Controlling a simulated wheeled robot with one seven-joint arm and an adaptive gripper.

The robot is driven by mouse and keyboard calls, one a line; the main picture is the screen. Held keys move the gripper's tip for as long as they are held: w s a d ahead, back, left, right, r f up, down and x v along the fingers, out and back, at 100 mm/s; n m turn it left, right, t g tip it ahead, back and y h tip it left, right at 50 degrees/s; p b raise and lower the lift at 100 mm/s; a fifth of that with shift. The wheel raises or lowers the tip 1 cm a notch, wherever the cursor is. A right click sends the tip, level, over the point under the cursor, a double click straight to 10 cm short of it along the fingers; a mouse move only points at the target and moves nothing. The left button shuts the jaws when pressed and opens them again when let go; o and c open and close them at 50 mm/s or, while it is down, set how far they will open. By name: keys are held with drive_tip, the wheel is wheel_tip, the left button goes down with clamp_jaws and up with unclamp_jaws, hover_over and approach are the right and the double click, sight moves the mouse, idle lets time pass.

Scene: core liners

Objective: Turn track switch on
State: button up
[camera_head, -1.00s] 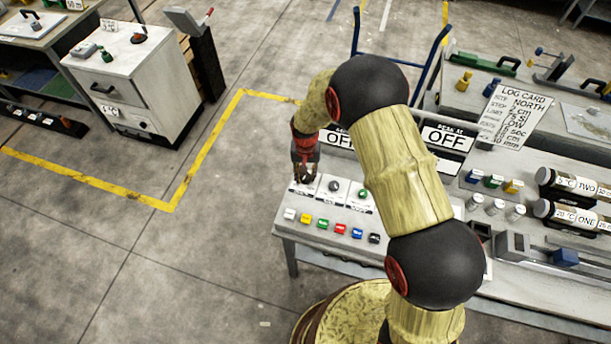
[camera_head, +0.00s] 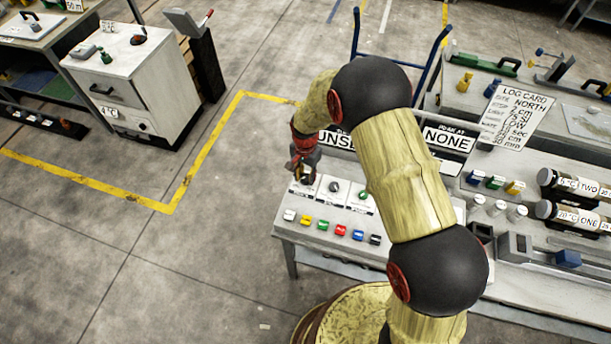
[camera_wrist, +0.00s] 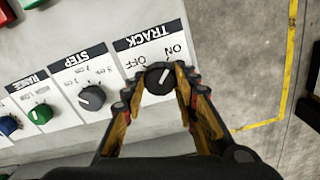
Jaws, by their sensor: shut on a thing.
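The track switch (camera_wrist: 159,74) is a black round knob with a white pointer line on a white panel labelled TRACK, with OFF and ON marks. In the wrist view its pointer leans toward the ON mark. My gripper (camera_wrist: 161,80) has its two fingers closed around the knob, one on each side. In the head view my gripper (camera_head: 303,176) is at the left end of the console (camera_head: 285,228), and its fingers hide most of the knob. Two display signs behind my arm read UNSET, partly hidden, (camera_head: 336,142) and NONE (camera_head: 448,138).
Beside the track switch are the black STEP knob (camera_wrist: 92,97) and the green RANGE knob (camera_wrist: 40,114). A row of coloured buttons (camera_head: 340,229) lies in front. A log card (camera_head: 515,114) and labelled cylinders (camera_head: 570,185) stand to the right. Open floor lies left of the console.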

sight(305, 177)
idle(0.3)
drive_tip(key=o, duration=1.1)
drive_tip(key=shift+o, duration=0.2)
drive_tip(key=shift+r, duration=0.1)
wheel_tip(305, 177, up, 12)
